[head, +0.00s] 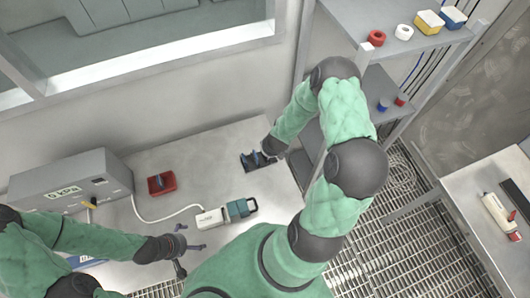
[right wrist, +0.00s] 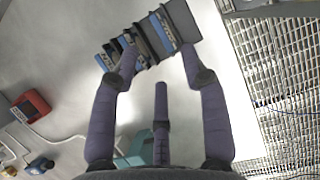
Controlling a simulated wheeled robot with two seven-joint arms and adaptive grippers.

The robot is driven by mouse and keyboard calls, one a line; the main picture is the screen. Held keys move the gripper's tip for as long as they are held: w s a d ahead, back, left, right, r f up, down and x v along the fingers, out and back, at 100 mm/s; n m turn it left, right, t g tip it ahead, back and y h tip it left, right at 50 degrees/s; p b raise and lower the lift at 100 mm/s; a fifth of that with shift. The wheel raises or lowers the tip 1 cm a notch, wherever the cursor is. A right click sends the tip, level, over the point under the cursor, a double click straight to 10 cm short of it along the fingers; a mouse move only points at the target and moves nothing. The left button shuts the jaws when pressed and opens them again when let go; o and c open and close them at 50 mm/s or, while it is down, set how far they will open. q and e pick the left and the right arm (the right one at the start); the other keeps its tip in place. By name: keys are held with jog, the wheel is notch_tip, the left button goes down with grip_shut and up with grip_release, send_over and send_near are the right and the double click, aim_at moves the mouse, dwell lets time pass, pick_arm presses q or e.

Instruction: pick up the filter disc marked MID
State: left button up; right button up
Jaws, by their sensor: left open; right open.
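A dark rack (head: 258,161) with thin blue and grey pieces stands at the right side of the steel table. In the right wrist view the rack (right wrist: 150,36) holds a row of several thin, upright pieces, probably the filter discs. I cannot read any marking, so I cannot tell which is MID. My right gripper (right wrist: 160,62) is open, its fingertips spread at the rack's near edge; I cannot tell whether they touch it. In the head view it is partly hidden by its wrist. My left gripper (head: 185,248) is open and empty over the table's front, away from the rack.
A grey box marked "0 kPa" (head: 70,184) stands at the table's left. A shelf (head: 390,30) stands at right, above grating floor (head: 400,255).

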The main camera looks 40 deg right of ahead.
jog(key=shift+p+x, duration=0.65)
jog(key=shift+x, duration=3.6)
jog(key=shift+d, duration=0.1)
jog(key=shift+r, duration=0.1)
grip_shut()
